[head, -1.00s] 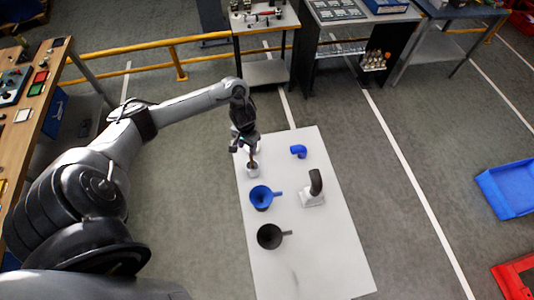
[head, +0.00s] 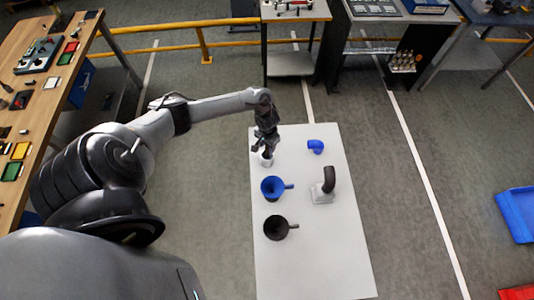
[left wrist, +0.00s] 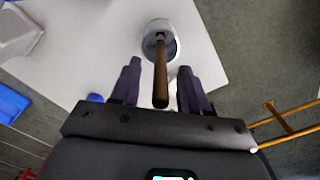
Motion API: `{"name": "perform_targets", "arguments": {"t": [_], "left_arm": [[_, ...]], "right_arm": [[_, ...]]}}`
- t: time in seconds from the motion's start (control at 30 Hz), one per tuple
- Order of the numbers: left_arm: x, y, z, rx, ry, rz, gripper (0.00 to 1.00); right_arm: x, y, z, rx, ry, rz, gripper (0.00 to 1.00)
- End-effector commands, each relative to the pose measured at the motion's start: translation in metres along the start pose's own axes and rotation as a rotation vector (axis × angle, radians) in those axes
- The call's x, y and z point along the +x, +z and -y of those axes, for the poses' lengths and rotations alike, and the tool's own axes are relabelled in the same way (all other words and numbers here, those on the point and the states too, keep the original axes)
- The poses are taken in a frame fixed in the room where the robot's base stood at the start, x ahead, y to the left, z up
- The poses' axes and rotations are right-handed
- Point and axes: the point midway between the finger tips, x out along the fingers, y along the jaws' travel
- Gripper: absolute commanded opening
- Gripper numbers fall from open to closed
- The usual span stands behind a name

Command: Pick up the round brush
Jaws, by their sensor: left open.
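The round brush shows in the left wrist view as a brown wooden handle (left wrist: 160,75) rising from a round whitish holder or head (left wrist: 159,36); its lower end is hard to make out. In the head view the white round part (head: 267,161) stands on the white table, with the handle mostly hidden by my gripper. My left gripper (head: 263,147) is directly above it. In the left wrist view its two dark fingers are open (left wrist: 158,67), one on each side of the handle, with gaps visible. My right gripper is not in view.
A wooden workbench (head: 40,115) stands left. The table's front part is clear.

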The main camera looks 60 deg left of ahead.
Motion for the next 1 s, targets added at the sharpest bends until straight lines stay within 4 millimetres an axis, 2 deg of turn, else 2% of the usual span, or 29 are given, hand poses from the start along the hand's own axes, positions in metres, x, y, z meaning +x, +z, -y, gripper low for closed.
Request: {"name": "perform_targets", "arguments": {"t": [0.1,0.37,0.47,0.67,1.0], "left_arm": [[0.0091,0.0003,0.0003,0.0,-0.001,0.0,0.45],[0.0109,0.0002,0.0005,0.001,-0.001,0.0,0.45],[0.0109,0.0002,0.0004,0.001,-0.001,0.0,0.33],[0.0107,0.0002,0.0004,0.001,-0.001,0.0,0.02],[0.01,0.0001,0.0005,0.001,-0.001,-0.001,0.0]], "right_arm": [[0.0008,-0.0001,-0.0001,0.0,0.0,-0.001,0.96],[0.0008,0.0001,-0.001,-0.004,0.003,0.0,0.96],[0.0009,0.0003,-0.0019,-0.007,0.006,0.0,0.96],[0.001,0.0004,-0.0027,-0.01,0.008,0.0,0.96],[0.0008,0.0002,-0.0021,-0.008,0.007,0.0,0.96]]}}
